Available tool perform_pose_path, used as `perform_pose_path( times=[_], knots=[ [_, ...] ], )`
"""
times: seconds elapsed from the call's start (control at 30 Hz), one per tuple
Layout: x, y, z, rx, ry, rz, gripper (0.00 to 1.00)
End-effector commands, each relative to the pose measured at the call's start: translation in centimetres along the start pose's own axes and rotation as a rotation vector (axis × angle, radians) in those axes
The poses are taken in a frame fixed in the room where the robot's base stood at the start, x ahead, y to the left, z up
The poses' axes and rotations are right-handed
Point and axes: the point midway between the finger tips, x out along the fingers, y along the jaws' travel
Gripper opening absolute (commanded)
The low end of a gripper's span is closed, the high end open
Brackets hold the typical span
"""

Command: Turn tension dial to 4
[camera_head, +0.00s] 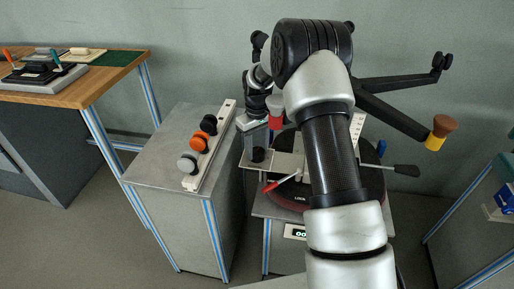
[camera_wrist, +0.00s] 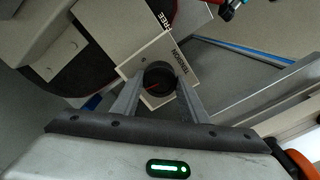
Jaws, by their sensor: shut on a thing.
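The tension dial is a dark round knob (camera_wrist: 160,78) on a pale plate marked TENSION (camera_wrist: 183,62) in the wrist view. A thin red mark shows on its face. My gripper (camera_wrist: 160,88) has one finger on each side of the dial and is shut on it. In the head view my gripper (camera_head: 252,128) points down over the dial (camera_head: 256,155) at the left edge of the chair test stand. I cannot read the dial's setting; its numbers do not show clearly.
A red-tipped lever (camera_head: 281,182) lies close to the right of the dial, near a LOCK label. A grey cabinet (camera_head: 150,170) at left carries a white rail with black, orange and grey knobs (camera_head: 198,141). Chair-base arms (camera_head: 395,115) spread at right. A lit display (camera_head: 296,232) sits below.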

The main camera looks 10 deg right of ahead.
Motion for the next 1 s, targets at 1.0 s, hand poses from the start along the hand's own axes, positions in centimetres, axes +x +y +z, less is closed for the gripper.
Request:
perform_pose_path(
  times=[1.0],
  knots=[
    [-0.08,0.02,-0.03,0.537,0.001,0.001,0.17]
  ],
)
